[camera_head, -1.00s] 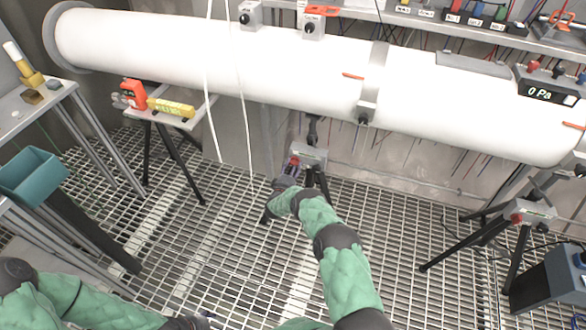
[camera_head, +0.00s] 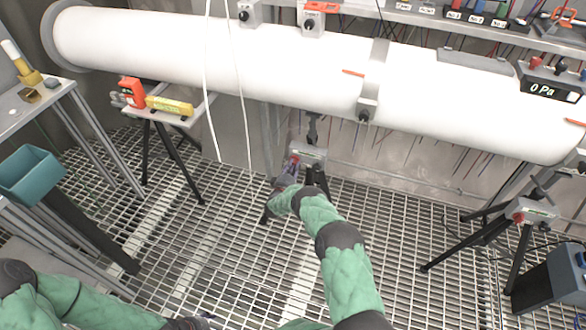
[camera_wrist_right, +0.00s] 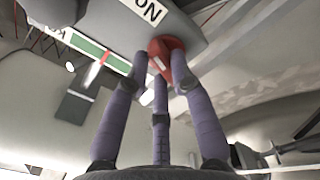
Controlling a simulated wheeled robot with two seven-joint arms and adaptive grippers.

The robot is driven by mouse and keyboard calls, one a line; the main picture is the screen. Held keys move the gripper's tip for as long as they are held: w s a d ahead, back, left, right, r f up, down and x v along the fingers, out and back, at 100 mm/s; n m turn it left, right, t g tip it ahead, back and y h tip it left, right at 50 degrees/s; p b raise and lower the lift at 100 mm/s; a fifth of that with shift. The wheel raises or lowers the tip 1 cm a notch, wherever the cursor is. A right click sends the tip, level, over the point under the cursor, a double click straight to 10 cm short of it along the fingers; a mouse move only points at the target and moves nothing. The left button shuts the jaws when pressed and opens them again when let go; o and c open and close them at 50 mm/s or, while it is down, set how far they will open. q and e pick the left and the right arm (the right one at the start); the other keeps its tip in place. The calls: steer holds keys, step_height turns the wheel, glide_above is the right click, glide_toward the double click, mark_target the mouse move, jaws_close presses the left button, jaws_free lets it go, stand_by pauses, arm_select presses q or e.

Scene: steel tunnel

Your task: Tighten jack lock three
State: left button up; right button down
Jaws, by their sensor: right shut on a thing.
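The middle jack (camera_head: 309,156) stands on dark legs under the white pipe, with a small grey lock box at its top. My right gripper (camera_head: 292,166) is at the left side of this box. In the right wrist view, its purple fingers (camera_wrist_right: 162,78) are shut around a red knob (camera_wrist_right: 168,56) on the grey box. A white label and a green strip with a red mark (camera_wrist_right: 104,58) are beside the knob. The fingers hide part of the knob. My left gripper (camera_head: 192,323) is barely in view at the bottom edge, and its fingers cannot be made out.
The long white pipe (camera_head: 270,60) runs across above my right arm. Another jack (camera_head: 533,212) with a red knob stands at the right, beside a dark box (camera_head: 550,280). A small stand (camera_head: 165,112) holds red and yellow tools. The grating floor (camera_head: 230,250) is mostly clear.

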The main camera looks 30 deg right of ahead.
steer(key=m+b, duration=0.2)
steer(key=m, duration=0.1)
steer(key=shift+f+m, duration=0.15)
steer(key=shift+m, duration=0.25)
steer(key=m, duration=0.2)
steer(key=shift+m+b, duration=0.3)
steer(key=shift+b, duration=0.1)
steer(key=shift+f+m, duration=0.2)
steer(key=shift+m, duration=3.6)
steer(key=shift+w, duration=0.1)
steer(key=c, duration=1.1)
jaws_free()
steer(key=shift+o, duration=0.2)
